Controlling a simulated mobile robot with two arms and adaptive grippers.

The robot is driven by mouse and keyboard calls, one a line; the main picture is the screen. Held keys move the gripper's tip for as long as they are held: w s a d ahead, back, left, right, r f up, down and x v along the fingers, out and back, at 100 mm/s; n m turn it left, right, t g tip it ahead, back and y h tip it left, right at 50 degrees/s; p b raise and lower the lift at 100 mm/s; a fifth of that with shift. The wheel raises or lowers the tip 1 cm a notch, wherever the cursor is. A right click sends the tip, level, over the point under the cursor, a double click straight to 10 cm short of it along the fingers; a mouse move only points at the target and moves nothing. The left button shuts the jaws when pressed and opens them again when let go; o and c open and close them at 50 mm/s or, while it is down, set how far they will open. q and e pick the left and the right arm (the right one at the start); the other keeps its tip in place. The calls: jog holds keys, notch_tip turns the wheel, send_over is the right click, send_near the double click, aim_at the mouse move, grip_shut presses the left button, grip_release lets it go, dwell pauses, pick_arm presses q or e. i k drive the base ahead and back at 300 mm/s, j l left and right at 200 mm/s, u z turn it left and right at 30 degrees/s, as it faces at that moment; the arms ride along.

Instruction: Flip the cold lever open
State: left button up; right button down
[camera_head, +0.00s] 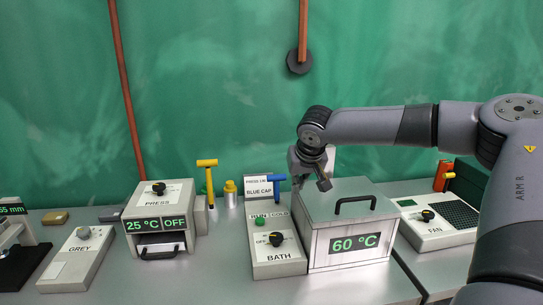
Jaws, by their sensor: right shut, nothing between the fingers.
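A blue T-shaped handle (277,180) stands upright behind the bath control box, in front of a card. A yellow T-shaped handle (207,178) stands upright to the right of the press. My left gripper is out of view.
The steel bath tank (350,210) reads 60 °C, with its control box (277,250) on its left. The press (158,220) and grey box (78,260) stand further left, the fan unit (440,228) right. The front of the table (215,275) is clear.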

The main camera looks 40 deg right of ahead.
aim_at(277, 178)
jog(key=i+l, duration=0.7)
jog(key=i, duration=0.15)
